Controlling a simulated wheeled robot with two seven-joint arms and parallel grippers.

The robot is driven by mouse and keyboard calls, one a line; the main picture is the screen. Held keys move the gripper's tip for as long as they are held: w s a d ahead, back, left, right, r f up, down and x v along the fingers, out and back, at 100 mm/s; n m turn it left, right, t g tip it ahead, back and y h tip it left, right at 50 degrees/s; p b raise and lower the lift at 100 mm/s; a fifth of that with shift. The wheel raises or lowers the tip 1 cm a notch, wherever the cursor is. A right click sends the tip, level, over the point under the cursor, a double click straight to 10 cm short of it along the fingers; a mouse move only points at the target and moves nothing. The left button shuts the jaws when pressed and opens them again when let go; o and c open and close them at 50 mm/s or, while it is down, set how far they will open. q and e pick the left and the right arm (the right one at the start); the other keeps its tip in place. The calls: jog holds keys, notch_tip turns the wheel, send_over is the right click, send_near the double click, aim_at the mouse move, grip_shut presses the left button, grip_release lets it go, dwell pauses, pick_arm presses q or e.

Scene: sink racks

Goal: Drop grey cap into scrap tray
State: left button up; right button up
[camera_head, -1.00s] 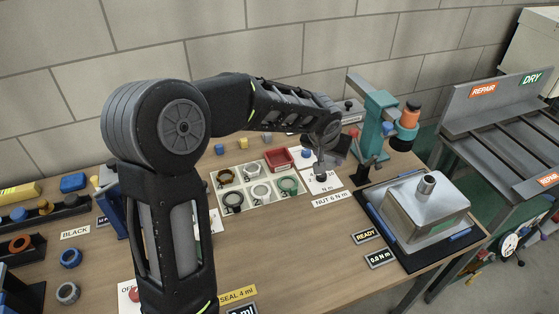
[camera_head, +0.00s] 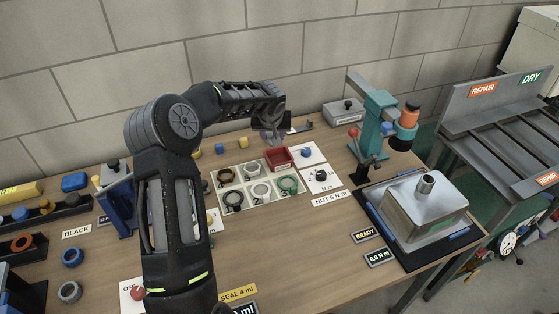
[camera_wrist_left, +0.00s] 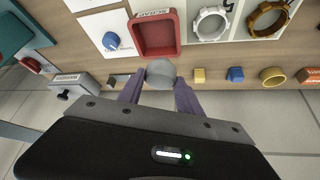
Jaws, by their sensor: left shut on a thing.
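The grey cap (camera_wrist_left: 161,73) is held between the fingertips of my left gripper (camera_wrist_left: 160,88) in the left wrist view. My left gripper (camera_head: 272,142) is shut on it and hangs just behind the scrap tray in the head view. The scrap tray (camera_head: 279,159) is a small red open box at the back right of the white multi-compartment mat. In the left wrist view the scrap tray (camera_wrist_left: 177,42) looks empty and the cap appears just beyond its rim. The cap is hard to make out in the head view. My right gripper is not in view.
White compartments with rings (camera_head: 260,190) lie beside the tray. Small yellow and blue pieces (camera_wrist_left: 235,74) stand along the back edge. A teal press (camera_head: 377,125) stands further right.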

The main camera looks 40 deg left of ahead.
pick_arm(q)
jog(key=shift+f+b, duration=1.35)
jog(key=shift+f, duration=1.6)
jog(key=o, duration=1.4)
jog(key=p+v, duration=0.1)
jog(key=v, duration=0.6)
jog(key=shift+s+d+r, duration=0.15)
jog(key=shift+r, duration=0.2)
